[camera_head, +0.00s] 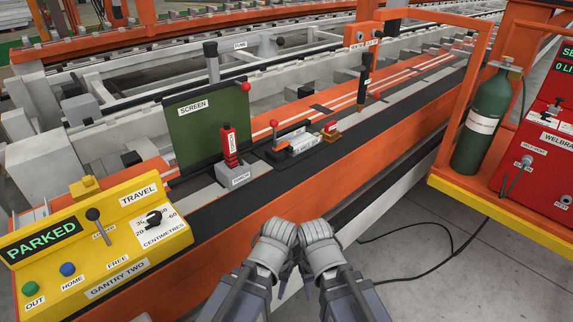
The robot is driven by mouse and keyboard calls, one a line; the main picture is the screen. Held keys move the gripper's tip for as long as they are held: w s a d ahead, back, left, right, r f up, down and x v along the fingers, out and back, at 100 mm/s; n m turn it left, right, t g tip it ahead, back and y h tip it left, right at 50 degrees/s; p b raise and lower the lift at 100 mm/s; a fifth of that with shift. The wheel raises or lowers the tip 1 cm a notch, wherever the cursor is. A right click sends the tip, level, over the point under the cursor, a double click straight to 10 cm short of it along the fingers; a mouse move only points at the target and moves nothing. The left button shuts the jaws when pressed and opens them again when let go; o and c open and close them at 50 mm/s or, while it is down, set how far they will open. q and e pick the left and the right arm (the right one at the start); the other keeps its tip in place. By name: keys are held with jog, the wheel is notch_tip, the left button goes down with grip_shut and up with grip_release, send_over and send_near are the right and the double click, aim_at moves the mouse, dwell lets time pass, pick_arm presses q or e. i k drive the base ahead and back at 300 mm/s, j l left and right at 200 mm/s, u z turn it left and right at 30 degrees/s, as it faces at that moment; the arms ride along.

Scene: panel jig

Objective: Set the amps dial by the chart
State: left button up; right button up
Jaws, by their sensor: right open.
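The red welder (538,105) stands at the right edge, partly cut off. It has a lettered front, a dark display with green text, a small round knob (526,162) under a label too small to read, and another round fitting (566,200) lower right. I cannot tell which one is the amps dial. No chart can be made out. My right gripper (319,236) is open at the bottom centre, well left of the welder and apart from it. My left gripper (274,240) is close beside it; its jaws cannot be made out. I see nothing held in either gripper.
A green gas cylinder (487,122) stands left of the welder on the orange and yellow trolley (500,217). A yellow console (100,240) reading PARKED is at left, with a travel dial (153,219). An orange bench (235,230) with a green screen (208,128) runs ahead. A black cable (440,228) lies on the floor.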

aim_at(544, 113)
jog(key=z, duration=1.7)
